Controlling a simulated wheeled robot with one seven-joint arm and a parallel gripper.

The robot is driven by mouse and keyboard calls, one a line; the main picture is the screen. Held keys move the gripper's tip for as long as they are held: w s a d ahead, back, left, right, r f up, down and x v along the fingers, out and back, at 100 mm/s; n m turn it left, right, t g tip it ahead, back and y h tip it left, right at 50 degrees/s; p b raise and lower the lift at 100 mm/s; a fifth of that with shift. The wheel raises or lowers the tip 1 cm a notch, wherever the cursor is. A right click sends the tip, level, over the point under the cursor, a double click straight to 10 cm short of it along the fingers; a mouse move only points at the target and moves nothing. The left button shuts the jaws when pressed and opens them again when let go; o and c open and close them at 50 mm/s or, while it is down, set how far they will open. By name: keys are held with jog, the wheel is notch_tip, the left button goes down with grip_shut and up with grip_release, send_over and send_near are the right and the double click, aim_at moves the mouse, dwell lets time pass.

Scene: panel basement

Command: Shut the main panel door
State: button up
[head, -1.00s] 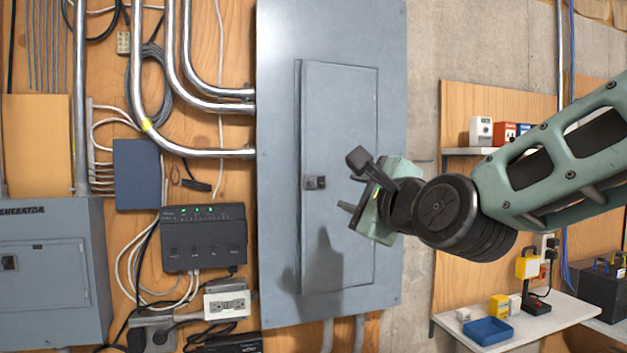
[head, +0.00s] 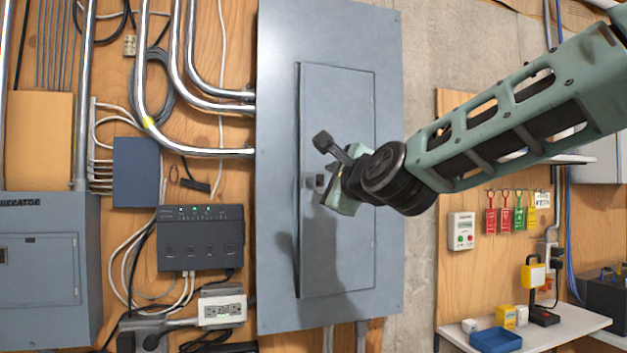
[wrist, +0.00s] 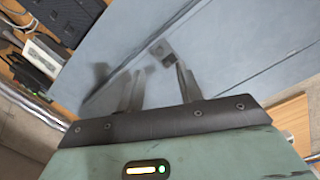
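The main panel door (head: 345,255) is a tall grey door in the large grey panel (head: 275,60). It lies flush or nearly flush with the panel. A narrow dark strip runs down its left edge, and I cannot tell if it is fully shut. Its latch (head: 309,181) is a small block at mid-height on the left side, also visible in the wrist view (wrist: 161,50). My gripper (head: 324,170) is in front of the door beside the latch. In the wrist view its fingers (wrist: 155,75) are apart with nothing between them. Contact with the door cannot be told.
Left of the panel are metal conduits (head: 205,103), a dark grey box with green lights (head: 200,240) and a generator box (head: 45,265). On the right are a concrete strip (head: 420,270) and a shelf with a blue tray (head: 495,340).

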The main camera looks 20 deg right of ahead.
aim_at(311, 180)
jog(key=w, duration=0.2)
jog(key=w+p, duration=0.1)
jog(key=w, duration=0.2)
jog(key=w+p, duration=0.1)
jog(key=w, duration=0.1)
jog(key=shift+w+a, duration=0.4)
grip_shut()
